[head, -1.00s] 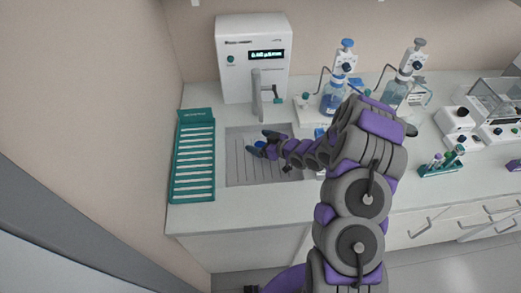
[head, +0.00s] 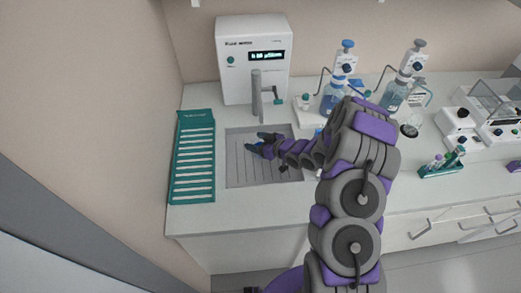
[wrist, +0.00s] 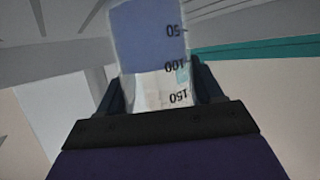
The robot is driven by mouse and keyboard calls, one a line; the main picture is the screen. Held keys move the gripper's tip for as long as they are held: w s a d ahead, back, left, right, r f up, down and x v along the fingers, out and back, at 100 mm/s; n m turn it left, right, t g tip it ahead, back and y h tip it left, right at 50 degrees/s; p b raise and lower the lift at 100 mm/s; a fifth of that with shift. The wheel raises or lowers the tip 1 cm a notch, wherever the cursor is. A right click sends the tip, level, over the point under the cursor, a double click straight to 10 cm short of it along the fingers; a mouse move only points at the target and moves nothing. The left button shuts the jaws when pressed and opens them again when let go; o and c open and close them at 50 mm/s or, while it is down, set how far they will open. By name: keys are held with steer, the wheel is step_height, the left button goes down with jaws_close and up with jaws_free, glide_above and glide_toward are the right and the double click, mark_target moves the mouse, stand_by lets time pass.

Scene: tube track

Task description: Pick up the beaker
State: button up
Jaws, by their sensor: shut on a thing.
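The beaker (wrist: 150,40) is clear with black marks 50, 100 and 150, which read upside down in the wrist view. Its far part looks blue. It sits between the two fingers of my gripper (wrist: 155,88), which is shut on it. In the head view my gripper (head: 257,144) is over the grooved grey drain tray (head: 240,170), fingers pointing left. The beaker is mostly hidden there by the fingers. I cannot tell whether it touches the tray.
A white dispenser (head: 253,60) with a grey tap (head: 257,95) stands behind the tray. A teal slotted rack (head: 194,155) lies to its left. Blue-liquid bottles (head: 334,96) stand behind my arm, and a tube rack (head: 440,170) is at the right. The front counter strip is clear.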

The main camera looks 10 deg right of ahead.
steer(key=shift+c, duration=0.7)
